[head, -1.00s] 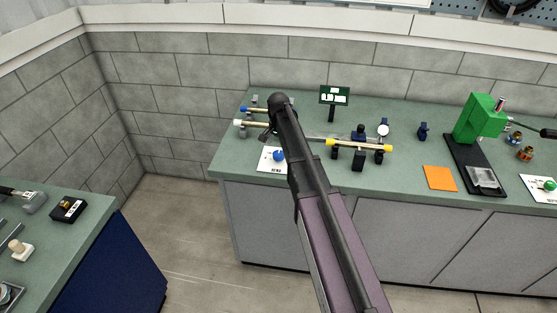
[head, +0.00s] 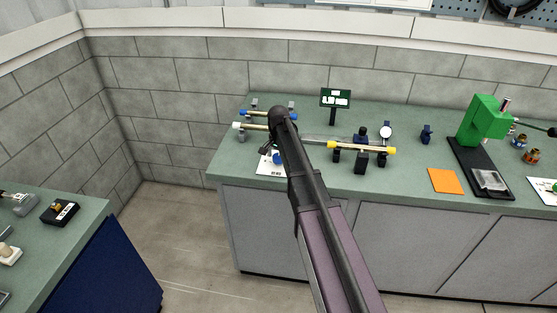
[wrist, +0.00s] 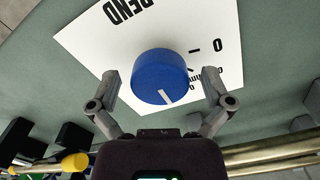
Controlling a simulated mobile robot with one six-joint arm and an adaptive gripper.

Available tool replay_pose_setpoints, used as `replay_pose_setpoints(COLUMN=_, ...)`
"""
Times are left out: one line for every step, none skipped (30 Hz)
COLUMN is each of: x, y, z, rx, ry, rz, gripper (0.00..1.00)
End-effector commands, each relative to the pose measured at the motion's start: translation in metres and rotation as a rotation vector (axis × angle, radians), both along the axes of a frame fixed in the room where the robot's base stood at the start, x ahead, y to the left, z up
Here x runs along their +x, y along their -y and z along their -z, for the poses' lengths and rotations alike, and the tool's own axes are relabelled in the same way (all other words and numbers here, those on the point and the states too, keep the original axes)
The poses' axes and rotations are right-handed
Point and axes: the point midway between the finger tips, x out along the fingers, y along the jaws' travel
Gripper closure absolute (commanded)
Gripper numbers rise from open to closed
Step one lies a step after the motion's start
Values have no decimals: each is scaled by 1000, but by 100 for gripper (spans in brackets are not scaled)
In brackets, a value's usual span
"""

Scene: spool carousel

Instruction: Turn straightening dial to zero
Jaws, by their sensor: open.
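The blue dial (wrist: 159,76) stands on a white card (wrist: 92,42) printed with "BEND", a "0" and small marks. A white pointer line on the dial's face points toward the bottom of the wrist view, away from the "0" at right. In the head view the dial (head: 278,158) is partly hidden by my arm. My gripper (wrist: 159,78) is open, with one finger on each side of the dial and small gaps visible. Whether the fingertips reach down to the dial's height is hard to tell. In the head view my gripper is mostly hidden behind my arm.
Rods with yellow (head: 390,150) and blue ends rest on supports near the dial. A small green sign (head: 335,98) stands behind. A green press (head: 484,122) and an orange sheet (head: 446,181) are to the right. Brass-coloured rods (wrist: 275,155) lie close to my gripper at lower right.

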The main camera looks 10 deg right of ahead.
Motion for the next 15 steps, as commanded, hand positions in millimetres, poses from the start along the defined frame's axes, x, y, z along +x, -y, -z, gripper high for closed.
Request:
replay_pose_setpoints(x=0, y=0, z=0, rx=0, ry=0, rz=0, gripper=0)
replay_pose_setpoints(x=0, y=0, z=0, rx=0, ry=0, rz=0, gripper=0)
replay_pose_setpoints(x=0, y=0, z=0, rx=0, ry=0, rz=0, gripper=0)
replay_pose_setpoints(x=0, y=0, z=0, rx=0, ry=0, rz=0, gripper=0)
replay_pose_setpoints(x=0, y=0, z=0, rx=0, ry=0, rz=0, gripper=0)
replay_pose_setpoints(x=0, y=0, z=0, rx=0, ry=0, rz=0, gripper=9)
replay_pose_setpoints(x=0, y=0, z=0, rx=0, ry=0, rz=0, gripper=18)
replay_pose_setpoints(x=0, y=0, z=0, rx=0, ry=0, rz=0, gripper=27)
replay_pose_setpoints(x=0, y=0, z=0, rx=0, ry=0, rz=0, gripper=39)
replay_pose_setpoints(x=0, y=0, z=0, rx=0, ry=0, rz=0, gripper=48)
replay_pose_setpoints(x=0, y=0, z=0, rx=0, ry=0, rz=0, gripper=56)
replay_pose_setpoints(x=0, y=0, z=0, rx=0, ry=0, rz=0, gripper=68)
replay_pose_setpoints(x=0, y=0, z=0, rx=0, ry=0, rz=0, gripper=77)
replay_pose_setpoints(x=0, y=0, z=0, rx=0, ry=0, rz=0, gripper=80)
replay_pose_setpoints(x=0, y=0, z=0, rx=0, ry=0, rz=0, gripper=79)
